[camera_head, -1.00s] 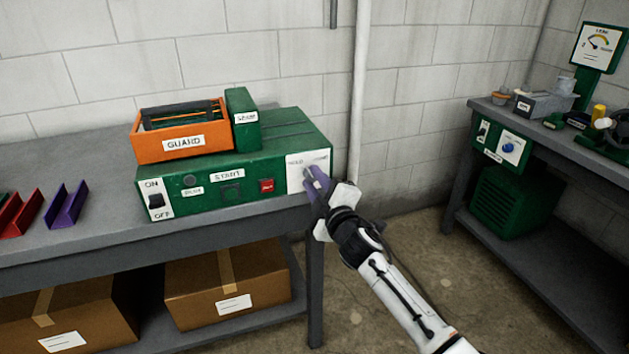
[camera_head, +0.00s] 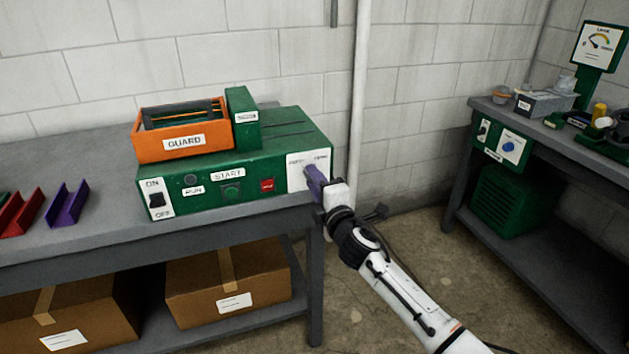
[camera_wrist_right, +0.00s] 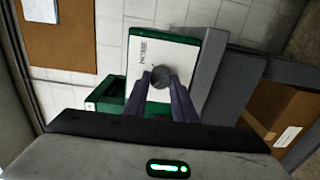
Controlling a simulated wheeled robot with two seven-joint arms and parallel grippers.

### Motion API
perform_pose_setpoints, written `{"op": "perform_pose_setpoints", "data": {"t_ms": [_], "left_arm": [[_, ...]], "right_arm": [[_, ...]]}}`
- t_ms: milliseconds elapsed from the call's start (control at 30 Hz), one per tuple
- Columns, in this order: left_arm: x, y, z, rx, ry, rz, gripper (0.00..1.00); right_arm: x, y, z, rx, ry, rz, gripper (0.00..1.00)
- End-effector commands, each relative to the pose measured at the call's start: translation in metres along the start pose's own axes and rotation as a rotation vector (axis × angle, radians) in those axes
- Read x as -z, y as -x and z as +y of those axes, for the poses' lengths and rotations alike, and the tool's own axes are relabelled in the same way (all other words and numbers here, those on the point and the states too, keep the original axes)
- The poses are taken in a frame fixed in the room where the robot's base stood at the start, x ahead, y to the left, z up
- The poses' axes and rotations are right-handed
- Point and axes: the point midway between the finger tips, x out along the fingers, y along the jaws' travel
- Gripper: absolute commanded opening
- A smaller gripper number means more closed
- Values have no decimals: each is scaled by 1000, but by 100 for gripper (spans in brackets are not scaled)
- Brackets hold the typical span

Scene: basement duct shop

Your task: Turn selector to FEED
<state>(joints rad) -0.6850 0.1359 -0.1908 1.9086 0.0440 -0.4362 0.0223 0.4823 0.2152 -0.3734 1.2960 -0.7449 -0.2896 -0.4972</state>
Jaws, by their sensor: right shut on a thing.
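The selector is a round dark grey knob (camera_wrist_right: 160,76) on a white plate (camera_head: 296,177) at the right end of the green machine's front (camera_head: 245,190). In the wrist view the plate (camera_wrist_right: 138,52) carries small lettering that I cannot read surely. My right gripper (camera_head: 314,181) reaches the plate from the front right. In the wrist view its two purple fingers (camera_wrist_right: 160,90) are shut on the knob, one on each side. In the head view the fingers hide the knob. My left gripper is in no view.
Red and purple channels (camera_head: 67,205) lie at left. A white pipe (camera_head: 353,90) rises behind.

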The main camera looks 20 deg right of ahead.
Motion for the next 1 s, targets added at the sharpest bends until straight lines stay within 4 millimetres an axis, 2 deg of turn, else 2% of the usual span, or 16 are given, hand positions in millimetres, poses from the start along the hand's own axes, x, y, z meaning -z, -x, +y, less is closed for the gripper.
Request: {"op": "perform_pose_setpoints", "data": {"t_ms": [267, 300, 400, 767, 867, 1000], "left_arm": [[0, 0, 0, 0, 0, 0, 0], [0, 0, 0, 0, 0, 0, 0], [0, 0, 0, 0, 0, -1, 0], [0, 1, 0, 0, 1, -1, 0], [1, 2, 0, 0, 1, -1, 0], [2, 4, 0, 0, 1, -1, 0]], "right_arm": [[0, 0, -1, 2, 5, -1, 2], [0, 0, -1, 2, 5, -1, 28], [0, 0, -1, 2, 4, -1, 43], [0, 3, 0, 0, 2, 0, 43], [0, 13, 0, 0, 2, 1, 43], [0, 36, -1, 1, 4, 1, 43]]}}
